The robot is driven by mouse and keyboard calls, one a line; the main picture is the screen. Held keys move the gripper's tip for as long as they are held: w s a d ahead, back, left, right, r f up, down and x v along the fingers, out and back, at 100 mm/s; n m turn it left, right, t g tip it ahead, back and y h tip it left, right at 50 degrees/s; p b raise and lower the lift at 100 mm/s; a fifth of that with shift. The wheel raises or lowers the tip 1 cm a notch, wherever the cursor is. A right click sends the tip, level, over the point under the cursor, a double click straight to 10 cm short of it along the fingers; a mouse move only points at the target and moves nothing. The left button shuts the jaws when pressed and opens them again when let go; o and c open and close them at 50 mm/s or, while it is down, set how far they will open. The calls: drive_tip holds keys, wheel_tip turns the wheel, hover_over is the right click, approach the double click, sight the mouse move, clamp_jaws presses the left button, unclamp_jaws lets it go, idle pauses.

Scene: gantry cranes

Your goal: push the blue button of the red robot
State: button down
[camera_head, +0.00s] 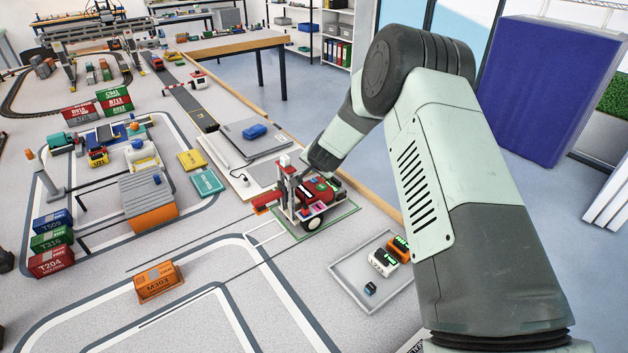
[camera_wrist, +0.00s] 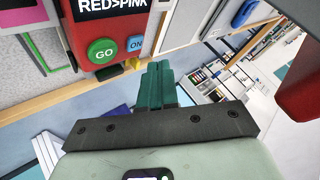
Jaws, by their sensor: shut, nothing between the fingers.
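The red robot (camera_head: 316,190) stands on a green-edged pad in the head view, with my arm's end over it. In the wrist view, its red box (camera_wrist: 85,22) carries a "RED>PINK" label, a round green GO button (camera_wrist: 102,51) and a blue ON button (camera_wrist: 135,44). My gripper (camera_wrist: 158,66) is shut and empty. In the wrist view its dark green fingertips lie just below and right of the blue button. I cannot tell whether they touch it. The fingers are not clearly visible in the head view.
A red part (camera_wrist: 300,92) juts in at the wrist view's right edge. A grey tray (camera_head: 345,282) with small blocks lies in front of the robot. An orange container (camera_head: 158,281) stands on the track at front left. A blue block (camera_head: 255,131) lies on a grey plate behind.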

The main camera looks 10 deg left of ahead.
sight(315, 182)
drive_tip(key=shift+r, duration=2.45)
